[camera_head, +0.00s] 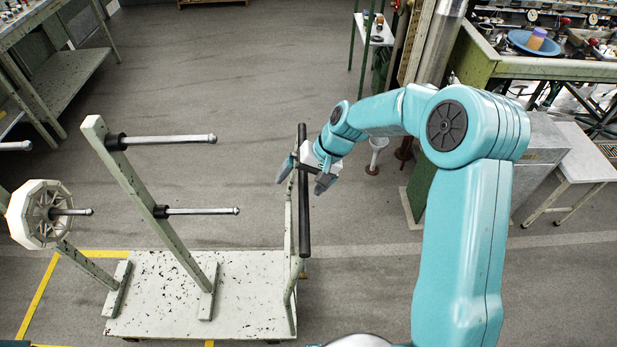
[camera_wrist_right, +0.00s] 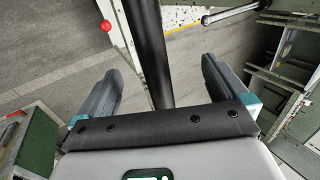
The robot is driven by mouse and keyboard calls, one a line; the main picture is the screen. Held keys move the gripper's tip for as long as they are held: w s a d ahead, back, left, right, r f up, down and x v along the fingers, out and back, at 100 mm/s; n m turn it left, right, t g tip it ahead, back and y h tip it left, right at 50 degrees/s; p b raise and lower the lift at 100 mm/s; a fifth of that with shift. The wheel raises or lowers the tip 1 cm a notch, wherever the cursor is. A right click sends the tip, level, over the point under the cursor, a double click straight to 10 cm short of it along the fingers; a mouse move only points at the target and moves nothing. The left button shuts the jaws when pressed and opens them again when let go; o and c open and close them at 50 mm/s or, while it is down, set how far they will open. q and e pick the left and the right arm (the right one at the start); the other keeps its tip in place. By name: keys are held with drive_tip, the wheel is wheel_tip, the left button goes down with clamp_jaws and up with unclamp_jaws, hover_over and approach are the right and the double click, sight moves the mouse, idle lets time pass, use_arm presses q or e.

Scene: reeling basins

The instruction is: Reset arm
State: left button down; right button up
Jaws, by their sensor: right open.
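My right gripper (camera_head: 304,177) is open at the black handle bar (camera_head: 303,225) of a cart (camera_head: 245,290). In the right wrist view, the handle bar (camera_wrist_right: 150,45) runs between the two spread fingers of the gripper (camera_wrist_right: 160,80), with space on both sides. The fingers do not close on it. My right arm (camera_head: 465,200) reaches in from the lower right, bent at the elbow. My left gripper does not show in either view.
The cart has a pale, chipped deck and upright posts with metal pegs (camera_head: 170,139). A white reel (camera_head: 38,214) sits at its left. A workbench (camera_head: 540,68) with a blue basin (camera_head: 519,43) stands at upper right. Floor behind the cart is clear.

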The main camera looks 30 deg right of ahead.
drive_tip(key=shift+a, duration=0.1)
drive_tip(key=shift+c, duration=0.7)
drive_tip(key=c, duration=1.5)
clamp_jaws()
drive_tip(key=shift+f, duration=0.1)
